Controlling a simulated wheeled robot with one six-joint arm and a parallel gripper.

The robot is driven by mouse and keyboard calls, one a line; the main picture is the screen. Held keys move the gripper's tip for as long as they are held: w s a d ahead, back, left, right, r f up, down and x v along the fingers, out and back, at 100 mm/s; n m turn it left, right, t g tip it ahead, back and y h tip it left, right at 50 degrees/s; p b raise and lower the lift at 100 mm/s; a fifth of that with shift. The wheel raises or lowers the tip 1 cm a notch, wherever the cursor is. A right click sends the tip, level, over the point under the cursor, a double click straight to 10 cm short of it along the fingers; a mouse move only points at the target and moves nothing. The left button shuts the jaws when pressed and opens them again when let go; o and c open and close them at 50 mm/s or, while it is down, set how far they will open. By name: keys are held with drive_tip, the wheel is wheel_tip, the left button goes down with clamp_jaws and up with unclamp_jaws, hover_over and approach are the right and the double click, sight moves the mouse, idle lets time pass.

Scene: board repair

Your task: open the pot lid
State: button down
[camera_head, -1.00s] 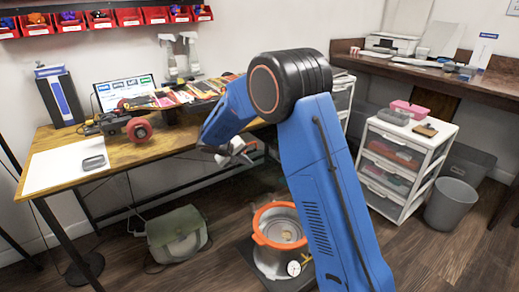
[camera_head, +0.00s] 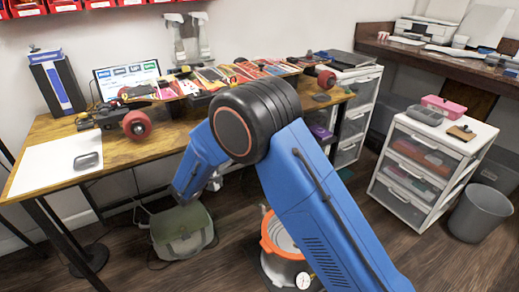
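A pot (camera_head: 286,266) with an orange rim and a pale body stands on a dark base on the floor at the lower middle. A round dial shows on its front. My blue arm covers its right part. A grey surface shows inside the rim; I cannot tell whether it is a lid or the inside of the pot. My gripper (camera_head: 214,182) is mostly hidden behind my forearm, with only a small pale part showing. It appears up and left of the pot, apart from it in the picture. Its fingers cannot be made out.
A green bag (camera_head: 182,234) lies on the floor left of the pot. A wooden workbench (camera_head: 150,152) with a laptop and skateboards stands behind. A white drawer unit (camera_head: 427,172) and a grey bin (camera_head: 480,213) stand at right. Dark floor is clear between the pot and the drawers.

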drive_tip(key=w+d, duration=0.6)
drive_tip(key=d, duration=0.1)
idle(0.6)
drive_tip(key=shift+d, duration=0.1)
drive_tip(key=s+d, duration=0.1)
drive_tip(key=s+d+r, duration=0.1)
drive_tip(key=s, duration=0.1)
drive_tip(key=s+d, duration=0.1)
drive_tip(key=shift+s+d+r, duration=0.1)
drive_tip(key=shift+s+r, duration=0.1)
drive_tip(key=shift+r, duration=0.05)
idle(0.4)
